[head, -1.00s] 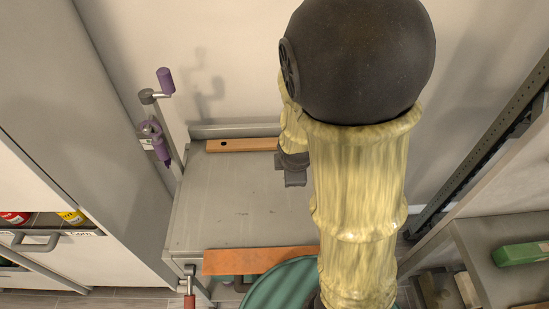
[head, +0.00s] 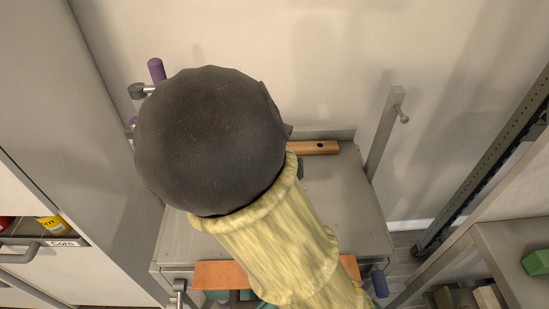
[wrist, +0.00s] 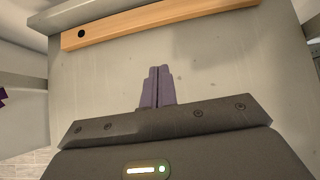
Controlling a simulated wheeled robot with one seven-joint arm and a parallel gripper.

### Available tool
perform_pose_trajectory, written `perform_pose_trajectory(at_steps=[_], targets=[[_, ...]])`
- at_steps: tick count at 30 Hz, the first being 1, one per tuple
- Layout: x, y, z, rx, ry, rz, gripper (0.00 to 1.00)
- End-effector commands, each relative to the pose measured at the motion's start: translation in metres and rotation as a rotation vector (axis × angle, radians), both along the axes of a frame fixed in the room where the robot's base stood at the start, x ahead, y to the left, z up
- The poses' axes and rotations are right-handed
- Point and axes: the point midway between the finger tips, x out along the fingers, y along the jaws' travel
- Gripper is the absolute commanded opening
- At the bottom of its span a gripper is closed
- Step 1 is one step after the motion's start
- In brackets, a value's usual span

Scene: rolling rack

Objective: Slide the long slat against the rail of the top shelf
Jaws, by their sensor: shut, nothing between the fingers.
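The long slat (head: 320,147) is a light orange-brown wooden strip with a dark hole near its end. It lies at the back of the grey top shelf (head: 345,200), beside the back rail (head: 340,133). In the head view my arm hides its left part. In the wrist view the slat (wrist: 165,22) runs across the top, with a narrow grey strip between it and the rail (wrist: 60,14); contact is unclear. My gripper (wrist: 158,70) is shut and empty, its purple-grey fingers pointing at the slat's front side, apart from it in the picture. The head view mostly hides my gripper.
Posts with clamps stand at the sides, one at right (head: 385,135) and a purple-handled one at left (head: 157,72). The shelf's right half is clear. A cabinet is at far left.

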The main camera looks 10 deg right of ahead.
Motion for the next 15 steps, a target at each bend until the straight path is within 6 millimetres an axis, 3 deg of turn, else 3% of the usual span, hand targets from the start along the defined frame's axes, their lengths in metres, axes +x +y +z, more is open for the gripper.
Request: perform_pose_trajectory(at_steps=[15], targets=[[0.0049,-0.0001,0.0033,-0.008,-0.005,-0.003,0.00]])
